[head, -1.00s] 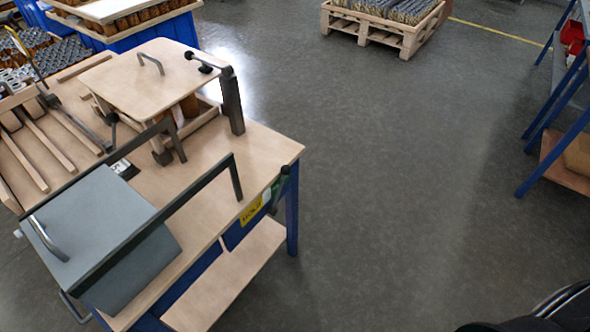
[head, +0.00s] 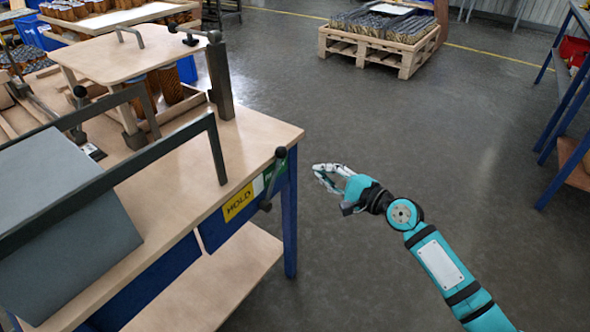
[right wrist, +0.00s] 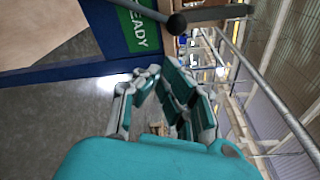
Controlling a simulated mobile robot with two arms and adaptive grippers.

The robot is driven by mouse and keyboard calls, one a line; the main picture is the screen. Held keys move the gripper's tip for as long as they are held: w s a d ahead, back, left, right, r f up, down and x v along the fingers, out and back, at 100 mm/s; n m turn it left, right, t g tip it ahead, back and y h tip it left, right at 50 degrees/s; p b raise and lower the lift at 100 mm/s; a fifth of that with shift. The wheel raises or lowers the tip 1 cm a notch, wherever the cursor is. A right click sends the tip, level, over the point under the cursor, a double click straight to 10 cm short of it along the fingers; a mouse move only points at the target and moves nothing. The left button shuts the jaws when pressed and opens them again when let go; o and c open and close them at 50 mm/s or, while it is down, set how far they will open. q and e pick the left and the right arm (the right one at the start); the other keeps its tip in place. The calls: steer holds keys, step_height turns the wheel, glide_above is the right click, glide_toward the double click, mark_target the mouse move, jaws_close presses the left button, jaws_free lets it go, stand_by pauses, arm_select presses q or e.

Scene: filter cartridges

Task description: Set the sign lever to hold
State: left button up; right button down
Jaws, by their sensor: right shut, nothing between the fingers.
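The sign lever (head: 273,182) is a dark bar with a round black knob on the table's front edge at its right corner. It stands nearly upright, its knob leaning slightly right, in front of the green part of the sign (head: 276,170). The yellow HOLD part (head: 238,203) is to its left. In the right wrist view the knob (right wrist: 177,24) is near the top, beside the green READY label (right wrist: 138,28). My right gripper (head: 318,174) is shut and empty, to the right of the lever and apart from it. My left gripper is not in view.
The wooden-topped table (head: 180,185) carries a grey box (head: 65,215) with a dark frame and a raised wooden lid (head: 130,55). A pallet (head: 375,50) and a blue rack (head: 570,110) stand beyond. The floor right of the table is clear.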

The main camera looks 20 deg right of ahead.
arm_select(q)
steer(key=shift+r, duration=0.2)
arm_select(e)
steer(key=shift+r, duration=0.3)
steer(key=shift+w+a, duration=0.1)
steer(key=shift+a, duration=0.05)
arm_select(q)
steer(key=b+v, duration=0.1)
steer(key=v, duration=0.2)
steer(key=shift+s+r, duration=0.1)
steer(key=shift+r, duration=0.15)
arm_select(e)
steer(key=x, duration=0.9)
steer(key=shift+w+a, duration=0.2)
steer(key=shift+w, duration=0.2)
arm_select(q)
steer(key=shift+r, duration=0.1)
arm_select(e)
steer(key=shift+s+a+r, duration=0.1)
